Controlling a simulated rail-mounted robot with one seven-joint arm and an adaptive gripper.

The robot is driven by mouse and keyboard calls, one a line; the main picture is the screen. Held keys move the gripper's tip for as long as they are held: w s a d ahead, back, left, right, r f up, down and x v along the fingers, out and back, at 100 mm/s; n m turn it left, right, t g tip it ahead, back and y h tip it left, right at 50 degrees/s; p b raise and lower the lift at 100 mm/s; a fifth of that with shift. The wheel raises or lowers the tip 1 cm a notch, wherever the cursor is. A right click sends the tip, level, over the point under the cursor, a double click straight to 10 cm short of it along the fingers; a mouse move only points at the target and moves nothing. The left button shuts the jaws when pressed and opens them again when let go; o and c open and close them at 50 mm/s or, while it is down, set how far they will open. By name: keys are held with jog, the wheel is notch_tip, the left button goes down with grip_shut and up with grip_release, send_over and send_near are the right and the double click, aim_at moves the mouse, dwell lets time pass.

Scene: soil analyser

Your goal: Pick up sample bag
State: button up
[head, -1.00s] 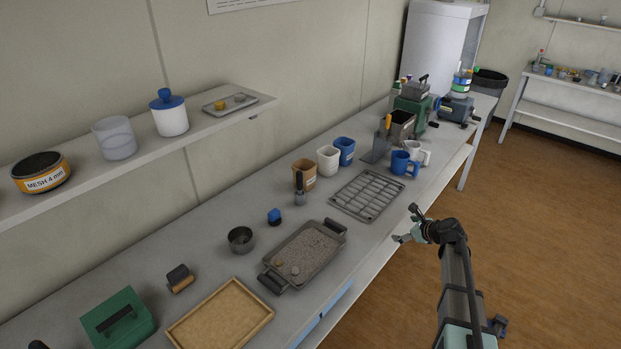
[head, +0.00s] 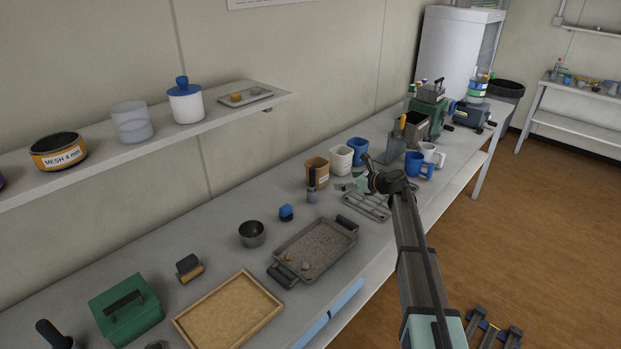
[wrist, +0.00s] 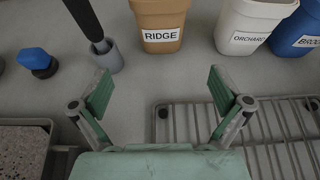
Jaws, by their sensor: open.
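Three labelled containers that look like sample bags stand in a row on the bench. The brown one (head: 316,169) reads RIDGE in the wrist view (wrist: 160,22). The white one (head: 341,157) reads ORCHARD (wrist: 247,25). The blue one (head: 358,147) has a partly cut-off label in the wrist view (wrist: 297,35). My gripper (wrist: 160,92) is open and empty. It is over the bench by the wire rack, with the brown container ahead between the finger directions, apart from the fingers. In the head view my gripper (head: 352,183) is partly hidden by my wrist.
The wire rack (head: 367,207) lies under my gripper. A dark-handled tool in a grey holder (head: 312,190) stands left of the brown container. Near are a blue-topped item (head: 286,212), a soil tray (head: 312,250) and a metal cup (head: 252,234). Blue (head: 414,163) and white mugs stand right.

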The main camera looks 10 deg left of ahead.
aim_at(324, 179)
jog(key=p+x, duration=0.2)
jog(key=x, duration=0.7)
jog(key=shift+w+f+p, duration=0.1)
jog(key=shift+w+p, duration=0.15)
jog(key=shift+p, duration=0.15)
jog(key=shift+w+a+f, duration=0.25)
jog(key=shift+a+f, duration=0.05)
jog(key=shift+a, duration=0.2)
jog(key=p+x, duration=0.3)
jog(key=x, duration=0.1)
jog(key=shift+w+a, duration=0.2)
jog(key=shift+w, duration=0.05)
jog(key=shift+a+f, duration=0.2)
jog(key=shift+f, duration=0.05)
jog(key=c, duration=1.2)
